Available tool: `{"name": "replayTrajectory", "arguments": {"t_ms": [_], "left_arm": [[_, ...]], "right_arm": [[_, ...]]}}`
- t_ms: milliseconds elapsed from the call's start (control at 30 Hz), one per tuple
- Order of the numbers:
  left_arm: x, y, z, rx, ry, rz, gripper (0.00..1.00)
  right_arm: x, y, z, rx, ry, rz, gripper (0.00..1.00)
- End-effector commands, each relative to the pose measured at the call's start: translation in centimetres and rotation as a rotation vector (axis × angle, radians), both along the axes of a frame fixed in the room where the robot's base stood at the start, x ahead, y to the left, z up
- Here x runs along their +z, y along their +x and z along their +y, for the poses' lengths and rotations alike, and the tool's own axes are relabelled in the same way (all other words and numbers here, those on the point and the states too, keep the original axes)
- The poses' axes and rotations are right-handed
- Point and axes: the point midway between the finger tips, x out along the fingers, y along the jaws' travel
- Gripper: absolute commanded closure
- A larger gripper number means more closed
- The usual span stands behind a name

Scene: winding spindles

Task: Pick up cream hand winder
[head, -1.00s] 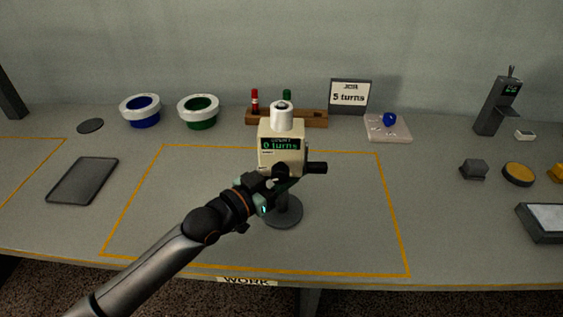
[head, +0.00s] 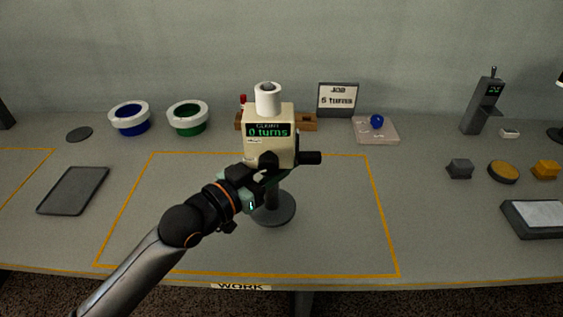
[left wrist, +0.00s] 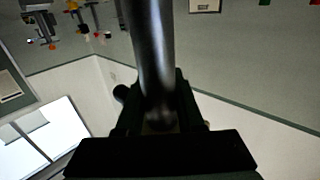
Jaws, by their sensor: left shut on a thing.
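The cream hand winder (head: 282,150) is upright over the middle of the orange-outlined area in the head view. It has a white spool on top, a green display reading 0 turns, a black side handle, and a dark post with a round base (head: 273,209). My left gripper (head: 262,176) is shut on the post just under the cream box. The base looks raised a little off the table. The left wrist view shows the dark shiny post (left wrist: 152,60) running between the fingers. My right gripper is not in view.
Behind stand a blue ring spool (head: 130,129), a green ring spool (head: 188,130), a wooden rack (head: 302,122) and a job sign reading 5 turns (head: 338,99). A dark tablet (head: 73,190) lies left. A grey device (head: 480,107) stands right. The outlined area around the winder is clear.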

Motion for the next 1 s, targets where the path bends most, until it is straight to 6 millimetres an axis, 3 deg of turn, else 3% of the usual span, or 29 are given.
{"name": "replayTrajectory", "arguments": {"t_ms": [33, 100, 300, 500, 700, 1000], "left_arm": [[1.8, -1.0, -0.1, -0.002, -0.009, -0.009, 1.00], [3.4, -2.3, -0.1, -0.002, -0.010, -0.010, 1.00], [5.0, -6.6, -0.1, -0.002, -0.006, -0.007, 1.00], [6.3, -9.6, -0.2, -0.001, -0.006, -0.007, 1.00], [6.8, -11.0, -0.2, 0.000, -0.006, -0.006, 1.00], [6.9, -11.2, -0.2, 0.000, -0.005, -0.005, 1.00]], "right_arm": [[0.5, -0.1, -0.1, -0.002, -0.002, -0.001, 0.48], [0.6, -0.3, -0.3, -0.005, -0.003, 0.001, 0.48], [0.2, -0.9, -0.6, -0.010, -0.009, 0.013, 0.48], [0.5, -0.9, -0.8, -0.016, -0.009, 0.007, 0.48], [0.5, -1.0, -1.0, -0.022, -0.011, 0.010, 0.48], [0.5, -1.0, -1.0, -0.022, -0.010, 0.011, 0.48]]}}
